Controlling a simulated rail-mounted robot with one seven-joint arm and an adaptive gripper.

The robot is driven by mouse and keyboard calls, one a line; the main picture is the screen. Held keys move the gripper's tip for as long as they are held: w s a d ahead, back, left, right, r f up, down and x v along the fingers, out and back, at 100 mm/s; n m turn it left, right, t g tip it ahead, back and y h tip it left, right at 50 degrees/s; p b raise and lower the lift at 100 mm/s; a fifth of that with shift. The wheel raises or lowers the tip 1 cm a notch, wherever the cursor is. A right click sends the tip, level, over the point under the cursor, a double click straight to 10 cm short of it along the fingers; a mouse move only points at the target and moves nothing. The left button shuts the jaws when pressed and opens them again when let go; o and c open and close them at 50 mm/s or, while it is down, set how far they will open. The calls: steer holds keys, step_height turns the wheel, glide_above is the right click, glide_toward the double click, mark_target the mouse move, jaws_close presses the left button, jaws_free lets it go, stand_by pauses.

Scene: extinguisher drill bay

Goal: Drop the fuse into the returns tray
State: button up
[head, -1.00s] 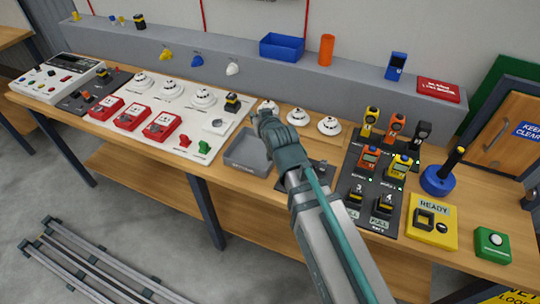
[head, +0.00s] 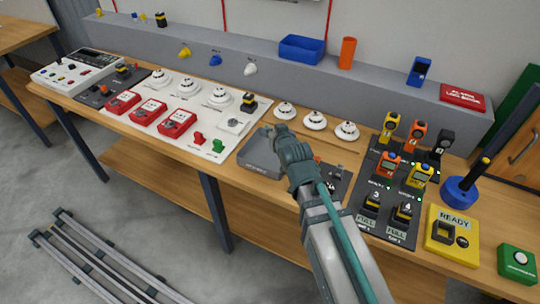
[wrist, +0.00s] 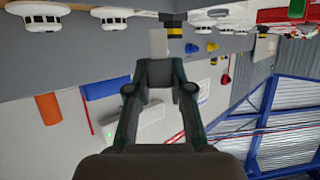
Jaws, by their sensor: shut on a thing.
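My gripper (head: 277,131) is over the back right part of the grey returns tray (head: 257,166), with its fingers pointing away from me and hiding part of the tray. How high it is above the tray I cannot tell. In the wrist view my gripper (wrist: 158,72) is shut on a small pale block, seemingly the fuse (wrist: 158,44), which sticks out beyond the fingertips. In the head view the fuse is too small to make out clearly.
Round white detectors (head: 316,121) stand just behind the tray. A white panel with red call points (head: 177,123) lies to its left. A black board with handheld testers (head: 389,165) is to the right. A grey ledge with a blue bin (head: 302,49) runs behind.

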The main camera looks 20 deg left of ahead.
steer(key=o, duration=0.9)
steer(key=shift+r, duration=5.05)
